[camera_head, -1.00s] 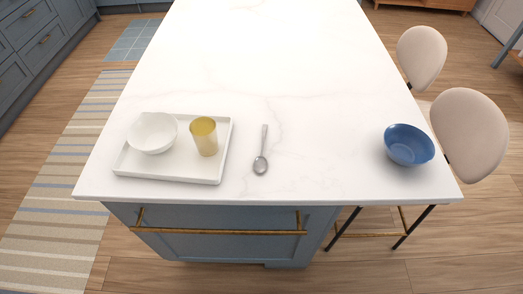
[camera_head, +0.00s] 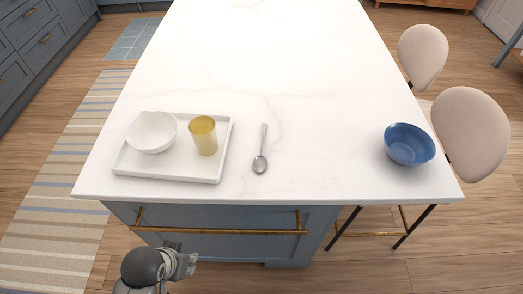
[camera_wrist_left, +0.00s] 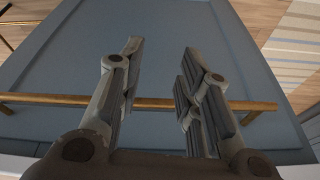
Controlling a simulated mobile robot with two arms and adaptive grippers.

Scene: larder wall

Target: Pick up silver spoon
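The silver spoon (camera_head: 262,150) lies flat on the white countertop (camera_head: 310,110), right of the tray, with its bowl toward the near edge and its handle pointing away. My left gripper (camera_head: 188,264) is low in front of the island, below the counter edge and left of the spoon. In the left wrist view my left gripper (camera_wrist_left: 160,55) has its two fingers spread apart with nothing between them. It faces the blue drawer front (camera_wrist_left: 165,70). My right gripper is in neither view.
A white tray (camera_head: 165,173) at the left holds a white bowl (camera_head: 152,132) and a yellow cup (camera_head: 203,136). A blue bowl (camera_head: 409,145) stands at the right. A brass handle (camera_head: 220,231) crosses the drawer. The counter around the spoon is clear.

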